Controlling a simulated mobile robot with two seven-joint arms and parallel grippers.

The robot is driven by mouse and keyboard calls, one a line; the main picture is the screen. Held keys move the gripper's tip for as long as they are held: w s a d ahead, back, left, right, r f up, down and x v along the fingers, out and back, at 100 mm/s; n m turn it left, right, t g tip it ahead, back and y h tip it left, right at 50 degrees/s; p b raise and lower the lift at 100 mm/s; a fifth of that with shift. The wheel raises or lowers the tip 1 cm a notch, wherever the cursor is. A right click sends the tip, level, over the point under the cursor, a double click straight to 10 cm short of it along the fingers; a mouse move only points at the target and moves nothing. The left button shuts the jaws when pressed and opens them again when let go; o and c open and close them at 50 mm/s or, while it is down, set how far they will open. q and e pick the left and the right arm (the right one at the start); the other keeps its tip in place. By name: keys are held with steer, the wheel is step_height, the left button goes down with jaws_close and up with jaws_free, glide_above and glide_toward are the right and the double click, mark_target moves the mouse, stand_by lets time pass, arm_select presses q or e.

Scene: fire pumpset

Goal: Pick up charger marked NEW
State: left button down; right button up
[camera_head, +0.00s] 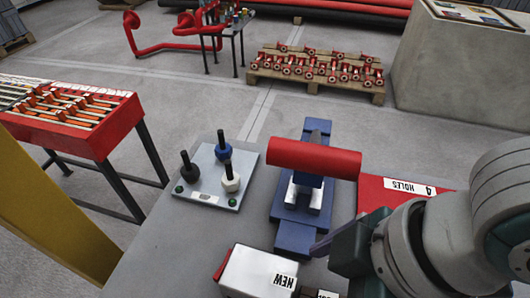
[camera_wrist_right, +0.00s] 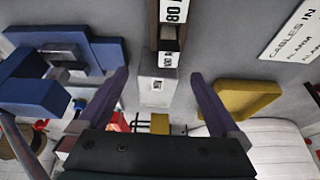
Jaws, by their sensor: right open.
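A white box with a red end, the charger marked NEW (camera_head: 258,270), lies on the grey workbench (camera_head: 165,250) at the bottom centre of the head view. Its NEW label appears upside down, and the frame edge cuts the box off. My right gripper (camera_head: 322,246) is just right of the box, beside the blue vise, partly hidden by its own arm. In the wrist view my right gripper (camera_wrist_right: 159,78) is open with nothing gripped. A pale block (camera_wrist_right: 158,90) shows between its fingers; I cannot tell whether it is the charger. My left gripper is not in view.
A blue vise (camera_head: 292,237) holding a red cylinder (camera_head: 313,158) stands behind the charger. A plate (camera_head: 207,198) with upright pegs is to its left. A red panel (camera_head: 375,190) labelled 4 HOLES is at right. A pallet of red fittings (camera_head: 320,80) stands on the floor beyond.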

mark_target(265, 275)
steer(key=a, duration=0.1)
steer(key=w+a, duration=0.1)
steer(key=a, duration=0.1)
steer(key=w+a, duration=0.1)
steer(key=shift+a, duration=0.35)
steer(key=b+x, duration=0.1)
steer(key=x, duration=0.3)
steer(key=shift+f+b, duration=0.15)
steer(key=shift+b, duration=0.2)
steer(key=shift+a+f, duration=0.15)
steer(key=shift+f, duration=0.2)
steer(key=shift+r, duration=0.1)
jaws_close()
